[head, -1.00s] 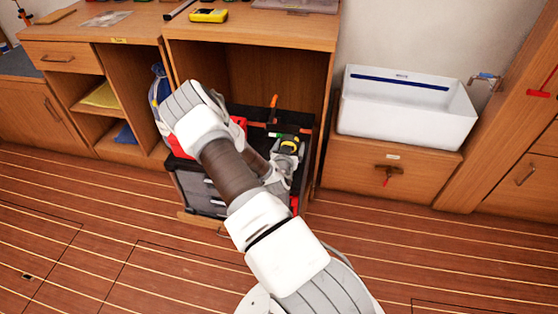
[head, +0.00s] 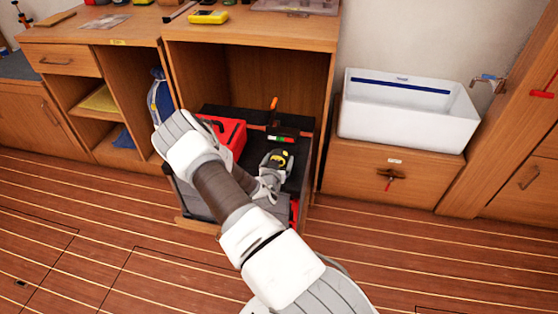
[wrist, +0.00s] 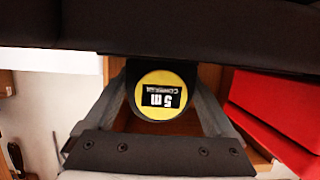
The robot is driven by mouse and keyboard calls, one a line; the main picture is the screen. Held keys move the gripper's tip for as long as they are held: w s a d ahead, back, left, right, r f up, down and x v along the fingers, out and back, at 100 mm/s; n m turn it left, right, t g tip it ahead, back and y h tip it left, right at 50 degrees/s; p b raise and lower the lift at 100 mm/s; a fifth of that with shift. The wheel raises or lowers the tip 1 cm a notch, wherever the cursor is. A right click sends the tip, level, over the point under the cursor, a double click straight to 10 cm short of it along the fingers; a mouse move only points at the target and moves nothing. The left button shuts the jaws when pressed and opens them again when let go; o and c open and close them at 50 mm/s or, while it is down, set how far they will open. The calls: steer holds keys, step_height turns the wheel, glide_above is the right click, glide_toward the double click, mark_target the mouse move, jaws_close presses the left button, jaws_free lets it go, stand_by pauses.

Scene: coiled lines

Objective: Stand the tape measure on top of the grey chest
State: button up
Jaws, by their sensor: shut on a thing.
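The tape measure (head: 281,157) is black and yellow. My gripper (head: 271,172) is shut on it, over the black top of the grey chest (head: 192,200). In the wrist view, the round yellow "5 m" face of the tape measure (wrist: 160,97) shows between the two fingers of my gripper (wrist: 162,108). I cannot tell whether the tape measure touches the chest top. My arm hides much of the chest front.
A red box (head: 229,136) lies on the chest top, left of the tape measure. An orange-handled tool (head: 273,104) and a small green and red item (head: 283,135) are behind it. The wooden cabinet (head: 323,110) encloses the chest at the sides. A white sink (head: 405,120) stands to the right.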

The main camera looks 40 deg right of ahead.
steer(key=shift+f, duration=0.2)
steer(key=o, duration=1.4)
steer(key=shift+c, duration=0.2)
